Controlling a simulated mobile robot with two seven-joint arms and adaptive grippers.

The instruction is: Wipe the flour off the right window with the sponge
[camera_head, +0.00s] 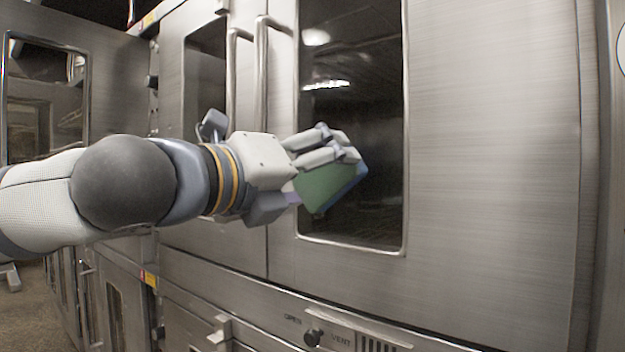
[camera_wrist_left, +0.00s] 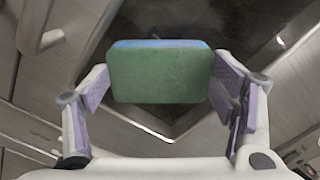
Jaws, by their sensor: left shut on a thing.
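The sponge (camera_head: 328,186) is green with a blue layer. My left gripper (camera_head: 332,165) is shut on it and holds it in front of the lower part of the right window (camera_head: 375,130). In the left wrist view the sponge (camera_wrist_left: 158,75) sits between the two fingers of the left gripper (camera_wrist_left: 160,88), its blue side toward the glass. I cannot tell whether the sponge touches the pane. The window is dark, with a reflected light near its top. A faint greyish mottling shows on the glass (camera_wrist_left: 215,22) in the wrist view. My right gripper is not in view.
Two vertical door handles (camera_head: 262,75) stand just left of the right window, close to my left wrist. The steel to the right is bare.

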